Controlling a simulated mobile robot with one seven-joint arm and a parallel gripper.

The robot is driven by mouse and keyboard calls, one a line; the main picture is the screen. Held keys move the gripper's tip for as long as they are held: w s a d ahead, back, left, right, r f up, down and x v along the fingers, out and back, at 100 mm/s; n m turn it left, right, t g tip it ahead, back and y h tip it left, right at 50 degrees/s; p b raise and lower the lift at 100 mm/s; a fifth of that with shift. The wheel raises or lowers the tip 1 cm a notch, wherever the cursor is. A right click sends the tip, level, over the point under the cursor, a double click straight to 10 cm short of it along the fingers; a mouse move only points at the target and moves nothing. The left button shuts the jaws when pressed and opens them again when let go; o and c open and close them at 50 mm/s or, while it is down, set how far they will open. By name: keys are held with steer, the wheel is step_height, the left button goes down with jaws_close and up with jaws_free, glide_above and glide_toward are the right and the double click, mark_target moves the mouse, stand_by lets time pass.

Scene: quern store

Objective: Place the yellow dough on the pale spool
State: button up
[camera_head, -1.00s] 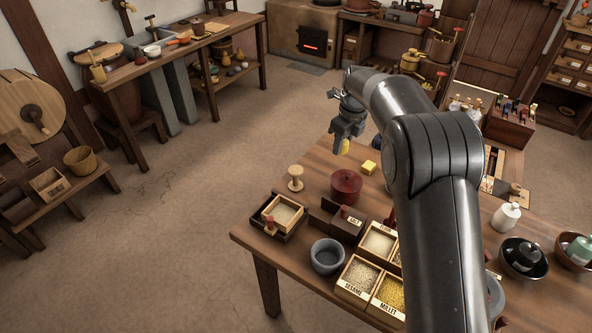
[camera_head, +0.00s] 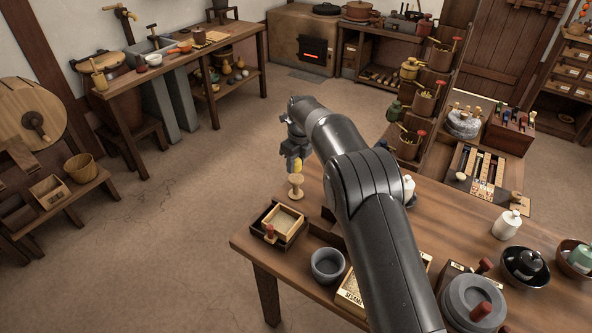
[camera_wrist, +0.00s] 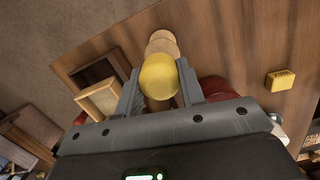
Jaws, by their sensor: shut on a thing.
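The yellow dough (camera_wrist: 158,76) is a rounded yellow lump between the fingers of my gripper (camera_wrist: 160,92) in the wrist view. In the head view my gripper (camera_head: 296,155) points down, with the dough (camera_head: 297,167) showing at its tips. The pale spool (camera_head: 296,187) stands upright on the table near its far left edge, just below the dough in the picture. In the wrist view the spool (camera_wrist: 162,40) is partly hidden behind the dough. I cannot tell whether dough and spool touch.
A dark tray with a pale sand-filled box (camera_head: 283,219) and a grey bowl (camera_head: 327,264) are on the table nearby. A red round container (camera_wrist: 216,88) and a yellow block (camera_wrist: 281,80) lie right of the gripper. My arm hides the middle of the table.

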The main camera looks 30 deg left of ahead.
mark_target(296, 170)
steer(key=shift+f, duration=1.6)
steer(key=o, duration=1)
steer(key=shift+f, duration=0.1)
steer(key=r, duration=0.4)
steer(key=d+r, duration=0.1)
steer(key=r, duration=0.7)
steer(key=shift+s+d+r, duration=0.1)
steer(key=shift+d, duration=0.2)
